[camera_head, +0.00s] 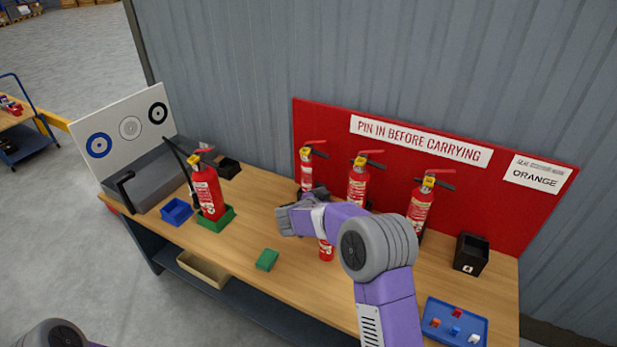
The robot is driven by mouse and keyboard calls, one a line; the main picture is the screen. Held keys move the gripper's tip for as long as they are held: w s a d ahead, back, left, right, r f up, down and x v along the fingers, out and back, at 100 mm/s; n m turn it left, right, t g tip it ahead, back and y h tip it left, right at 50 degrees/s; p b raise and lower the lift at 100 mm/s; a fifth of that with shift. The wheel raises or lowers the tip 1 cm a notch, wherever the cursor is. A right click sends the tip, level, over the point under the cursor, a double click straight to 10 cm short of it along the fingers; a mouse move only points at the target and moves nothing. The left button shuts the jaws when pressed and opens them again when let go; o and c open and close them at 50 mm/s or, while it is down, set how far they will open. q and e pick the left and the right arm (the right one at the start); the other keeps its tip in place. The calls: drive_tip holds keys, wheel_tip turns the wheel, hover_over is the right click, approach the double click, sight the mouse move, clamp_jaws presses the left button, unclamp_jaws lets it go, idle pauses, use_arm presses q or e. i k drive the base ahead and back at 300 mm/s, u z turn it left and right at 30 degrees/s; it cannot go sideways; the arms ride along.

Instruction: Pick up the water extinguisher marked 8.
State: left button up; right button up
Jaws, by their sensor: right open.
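Several red extinguishers stand on the wooden bench (240,275). One extinguisher (207,192) stands in a green tray (216,222) at the left. Three stand along the red board: the left one (306,172), the middle one (357,187) and the right one (420,208). The lower part of another red body (326,251) shows below my right arm, which hides the rest. I cannot read an 8 on any of them. My right gripper (284,219) is open over the bench, in front of the left board extinguisher; no object shows held in it. My left gripper is out of view.
A blue tray (427,324) with small blocks lies at the bench's right front. A black box (470,254) stands behind it. A green block (267,260) lies near the front edge. A blue bin (176,211) and a grey case (150,181) are at the left.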

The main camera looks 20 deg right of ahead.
sight(307, 165)
drive_tip(key=i, duration=1)
